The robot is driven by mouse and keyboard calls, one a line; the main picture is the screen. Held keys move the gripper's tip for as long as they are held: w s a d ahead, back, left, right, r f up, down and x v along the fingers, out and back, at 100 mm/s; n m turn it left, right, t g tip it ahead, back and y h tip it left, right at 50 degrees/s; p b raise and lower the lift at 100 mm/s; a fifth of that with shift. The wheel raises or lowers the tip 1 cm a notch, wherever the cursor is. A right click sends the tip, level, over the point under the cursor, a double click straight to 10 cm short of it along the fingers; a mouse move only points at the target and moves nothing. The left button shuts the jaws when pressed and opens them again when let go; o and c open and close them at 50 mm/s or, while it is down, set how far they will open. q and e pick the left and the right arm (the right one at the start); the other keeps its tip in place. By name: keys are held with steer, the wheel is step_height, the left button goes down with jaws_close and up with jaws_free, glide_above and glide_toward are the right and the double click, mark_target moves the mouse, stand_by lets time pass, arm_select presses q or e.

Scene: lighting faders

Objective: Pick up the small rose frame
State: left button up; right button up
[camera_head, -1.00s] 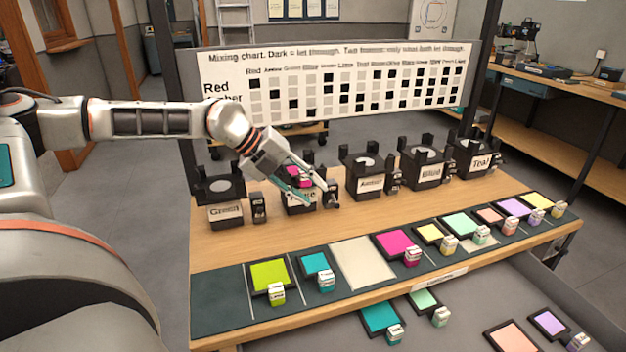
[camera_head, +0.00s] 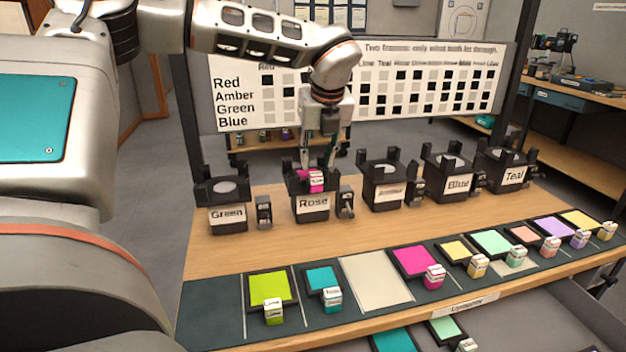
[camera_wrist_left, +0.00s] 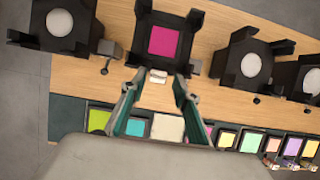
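A small rose frame, bright pink with a white-labelled tab (camera_head: 316,181), sits in the black holder marked Rose (camera_head: 312,206). In the left wrist view its pink face (camera_wrist_left: 164,41) lies flat inside the holder, and its pale tab (camera_wrist_left: 158,76) sticks out on the near side. My left gripper (camera_head: 317,163) points down just above the tab. In the left wrist view its two fingers stand apart with the tab visible between and beyond them. Contact with the tab cannot be made out. A larger rose frame (camera_head: 413,261) lies on the dark mat. My right gripper is not in view.
Holders marked Green (camera_head: 228,213) and Blue (camera_head: 458,184) stand in the same row, with others beside them. Several coloured frames lie along the dark mat (camera_head: 212,309) at the front. The mixing chart (camera_head: 232,120) stands behind. Bare wood lies between holders and mat.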

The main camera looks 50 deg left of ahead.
mark_target(315, 172)
arm_select(q)
steer(key=x, duration=0.4)
steer(key=shift+s+d+f, duration=0.1)
steer(key=shift+f, duration=0.3)
jaws_close()
steer(key=shift+r, duration=0.1)
step_height(315, 172, up, 20)
steer(key=p, duration=0.1)
stand_by(0.4)
